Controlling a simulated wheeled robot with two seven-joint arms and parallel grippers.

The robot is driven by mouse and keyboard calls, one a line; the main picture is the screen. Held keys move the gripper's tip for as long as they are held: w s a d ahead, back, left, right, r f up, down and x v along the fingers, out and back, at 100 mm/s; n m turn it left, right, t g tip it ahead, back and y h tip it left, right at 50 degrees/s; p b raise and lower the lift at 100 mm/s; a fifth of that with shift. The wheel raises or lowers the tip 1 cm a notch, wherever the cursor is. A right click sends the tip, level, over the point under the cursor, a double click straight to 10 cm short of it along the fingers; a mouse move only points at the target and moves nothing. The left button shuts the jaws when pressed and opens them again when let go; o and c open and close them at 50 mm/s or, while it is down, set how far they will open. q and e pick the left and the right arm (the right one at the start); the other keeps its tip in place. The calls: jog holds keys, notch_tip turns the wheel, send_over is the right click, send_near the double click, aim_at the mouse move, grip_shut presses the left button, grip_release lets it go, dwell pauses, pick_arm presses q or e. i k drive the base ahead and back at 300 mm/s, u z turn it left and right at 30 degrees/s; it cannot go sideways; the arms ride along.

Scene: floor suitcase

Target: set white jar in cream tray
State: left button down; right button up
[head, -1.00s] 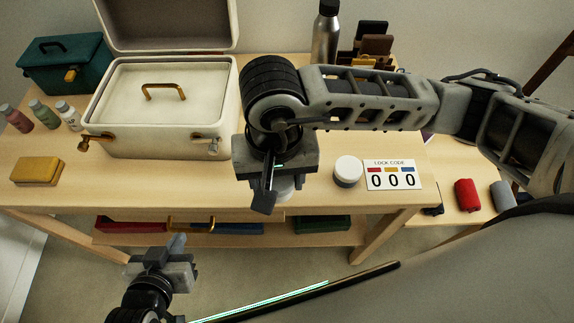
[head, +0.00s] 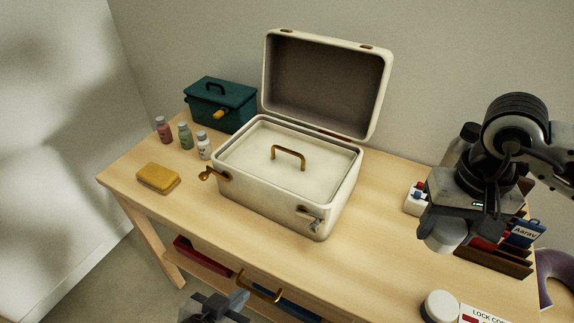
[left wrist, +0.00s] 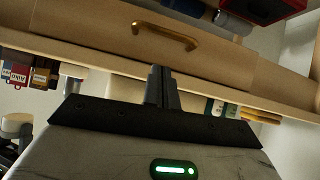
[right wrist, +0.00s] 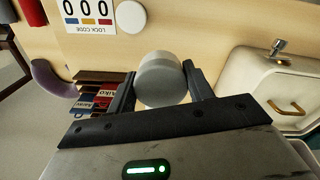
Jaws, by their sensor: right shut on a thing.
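My right gripper (head: 452,222) is shut on a white jar (head: 441,238), held above the right side of the table. The right wrist view shows the jar (right wrist: 160,78) between both fingers. The cream tray (head: 255,152), with a brass handle, sits in the open cream case, left of the right gripper. Its top looks empty apart from the handle. My left gripper (head: 236,302) is low at the table's front edge, away from the jar and tray. Its fingers (left wrist: 162,88) are together and empty in the left wrist view.
The case lid (head: 328,85) stands open behind the tray. Another white-lidded jar (head: 440,306) stands beside the lock code card (head: 482,314). Left of the case are small bottles (head: 185,136), a yellow block (head: 158,178) and a teal box (head: 221,105). A dark rack (head: 490,262) stands at right.

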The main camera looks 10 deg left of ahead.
aim_at(312, 189)
jog(key=u, duration=2.2)
jog(key=k, duration=0.75)
jog(key=z, duration=0.85)
jog(key=i, duration=0.45)
jog(key=u, duration=0.05)
